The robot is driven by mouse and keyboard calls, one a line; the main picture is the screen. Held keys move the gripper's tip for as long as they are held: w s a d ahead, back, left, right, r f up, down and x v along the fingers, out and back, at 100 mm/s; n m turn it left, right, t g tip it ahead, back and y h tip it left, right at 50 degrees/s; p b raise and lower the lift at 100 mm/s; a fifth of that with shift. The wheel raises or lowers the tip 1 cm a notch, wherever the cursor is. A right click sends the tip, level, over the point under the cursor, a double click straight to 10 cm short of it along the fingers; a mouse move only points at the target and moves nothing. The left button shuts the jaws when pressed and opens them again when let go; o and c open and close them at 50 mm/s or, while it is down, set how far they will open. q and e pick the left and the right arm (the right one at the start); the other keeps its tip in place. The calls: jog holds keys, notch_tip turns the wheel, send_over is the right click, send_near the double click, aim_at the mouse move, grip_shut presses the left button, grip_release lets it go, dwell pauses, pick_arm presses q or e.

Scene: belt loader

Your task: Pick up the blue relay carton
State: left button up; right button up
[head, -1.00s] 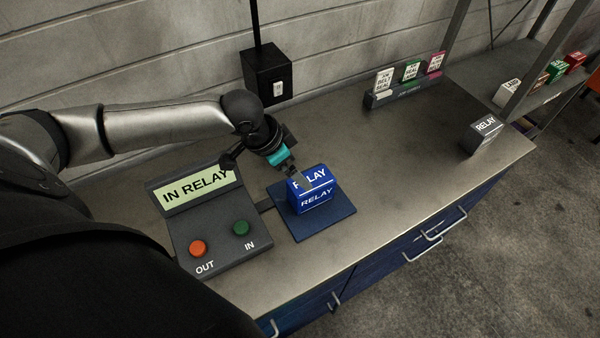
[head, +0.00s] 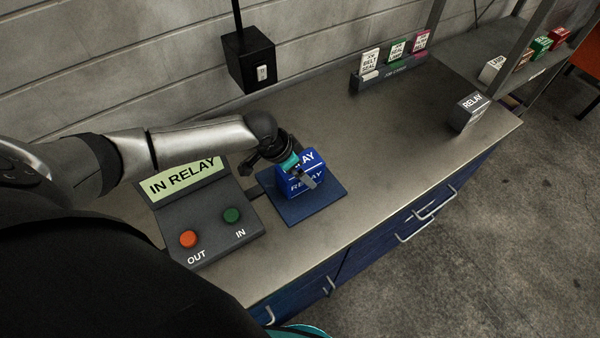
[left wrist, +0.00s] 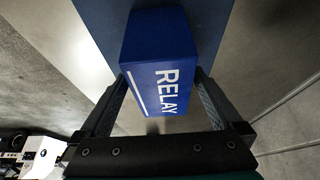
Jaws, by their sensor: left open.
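The blue relay carton (head: 293,184) stands on a dark blue mat (head: 325,203) on the workbench, with its white RELAY lettering partly hidden by my gripper. My left gripper (head: 301,173) is at the carton from the left and above, one finger showing in front of it. In the left wrist view, the carton (left wrist: 160,60) sits between the two fingers of the open left gripper (left wrist: 165,92), one on each side of its near end. Whether either finger touches the carton is hard to tell. My right gripper is not in view.
A control box (head: 208,215) with an IN RELAY display, a red OUT button and a green IN button stands left of the mat. A grey RELAY carton (head: 467,113) is at the bench's far right. A card rack (head: 392,75) stands at the back.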

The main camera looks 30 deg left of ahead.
pick_arm(q)
jog(key=x, duration=0.3)
jog(key=shift+w+f+b, duration=0.2)
jog(key=shift+f+b, duration=0.1)
jog(key=shift+f, duration=0.3)
dwell(0.4)
jog(key=shift+r, duration=0.1)
grip_shut()
dwell(0.7)
